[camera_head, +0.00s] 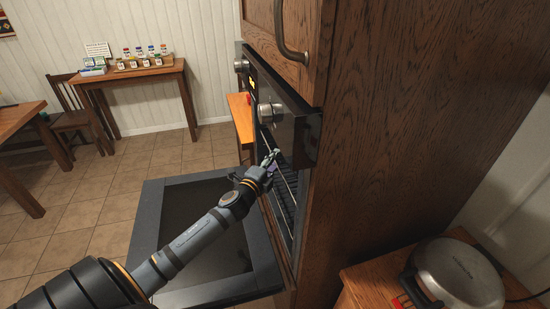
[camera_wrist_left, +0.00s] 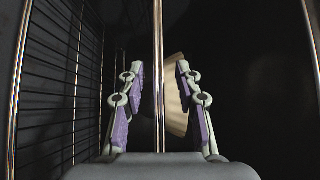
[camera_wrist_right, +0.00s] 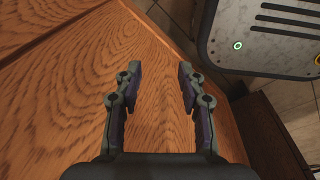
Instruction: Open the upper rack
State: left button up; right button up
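The oven stands in the wooden cabinet with its door (camera_head: 165,215) folded down. Wire racks (camera_head: 285,195) show inside it in the head view, partly hidden by the oven's edge and my arm. My left gripper (camera_head: 270,157) is at the upper part of the oven opening. In the left wrist view my left gripper (camera_wrist_left: 159,88) is open, with a thin metal bar (camera_wrist_left: 158,45) between its fingers and a gap on both sides. Which rack the bar belongs to is unclear. A wire grid (camera_wrist_left: 60,85) lies to the left. My right gripper (camera_wrist_right: 156,88) is open and empty in front of a wooden surface.
The oven's control panel with knobs (camera_head: 270,111) juts out just above my left gripper. A cabinet door handle (camera_head: 286,40) is higher up. A round metal appliance (camera_head: 455,275) sits on a wooden counter (camera_head: 375,280) at the lower right. The tiled floor (camera_head: 115,205) at the left has free room.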

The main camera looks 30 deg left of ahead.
pick_arm(q)
jog(key=shift+w+f, duration=0.1)
jog(key=shift+w, duration=0.2)
grip_shut()
